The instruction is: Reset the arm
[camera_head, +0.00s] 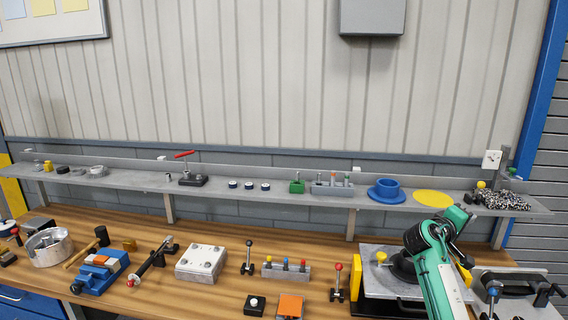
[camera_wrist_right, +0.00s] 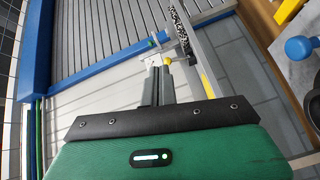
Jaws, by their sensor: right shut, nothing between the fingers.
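My right arm, green and black, rises from the bottom right in the head view. Its gripper end (camera_head: 463,213) is in front of the shelf, above the right part of the bench. In the right wrist view the two grey fingers of my right gripper (camera_wrist_right: 157,82) are together with nothing between them. They point toward the wall and the shelf end. My left gripper is not in view.
A grey shelf (camera_head: 330,200) along the wall holds a blue flanged part (camera_head: 386,191), a yellow disc (camera_head: 433,198) and small parts. The wooden bench (camera_head: 215,297) below carries a blue vise (camera_head: 100,271), a white block (camera_head: 201,264) and several tools. The air left of my arm is free.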

